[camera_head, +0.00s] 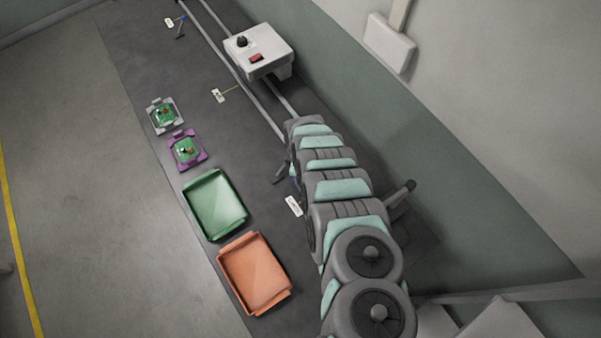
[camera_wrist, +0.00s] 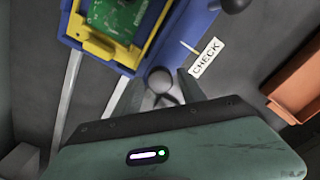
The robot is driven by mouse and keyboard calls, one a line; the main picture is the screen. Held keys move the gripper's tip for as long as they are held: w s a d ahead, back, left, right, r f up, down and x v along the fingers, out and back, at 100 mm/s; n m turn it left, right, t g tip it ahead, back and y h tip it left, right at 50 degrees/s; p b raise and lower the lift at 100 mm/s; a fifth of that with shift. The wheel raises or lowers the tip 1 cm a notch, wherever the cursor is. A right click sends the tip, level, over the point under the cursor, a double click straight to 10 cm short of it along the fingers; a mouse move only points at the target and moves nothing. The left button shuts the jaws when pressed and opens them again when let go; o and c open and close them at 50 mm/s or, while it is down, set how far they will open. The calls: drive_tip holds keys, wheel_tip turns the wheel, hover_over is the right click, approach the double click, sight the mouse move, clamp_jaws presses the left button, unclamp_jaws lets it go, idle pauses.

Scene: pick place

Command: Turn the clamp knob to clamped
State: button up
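The likely clamp knob is a grey round knob (camera_wrist: 161,79) in the wrist view, beside the lower edge of a blue fixture (camera_wrist: 124,68). The fixture holds a yellow frame (camera_wrist: 90,42) with a green circuit board (camera_wrist: 117,17) in it. My gripper (camera_wrist: 160,88) is open, with one finger on each side of the knob; I cannot tell whether they touch it. Whether the knob stands at clamped is not readable. In the head view my arm hides the gripper and most of the fixture.
A white CHECK label (camera_wrist: 206,57) and a dark rounded part (camera_wrist: 235,4) lie near the fixture. An orange tray (camera_head: 256,273), a green tray (camera_head: 215,205), a purple-framed board (camera_head: 187,151) and a grey-framed board (camera_head: 165,115) line the bench. A white control box (camera_head: 270,58) stands farther back.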

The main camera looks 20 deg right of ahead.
clamp_jaws()
drive_tip(key=shift+m, duration=0.4)
drive_tip(key=m, duration=0.3)
drive_tip(key=shift+m+p, duration=0.3)
drive_tip(key=shift+p, duration=0.05)
drive_tip(key=m, duration=0.4)
drive_tip(key=shift+m, duration=0.3)
drive_tip(key=m, duration=0.4)
drive_tip(key=shift+m, duration=0.3)
drive_tip(key=shift+m+b, duration=0.85)
drive_tip(key=shift+m, duration=1.35)
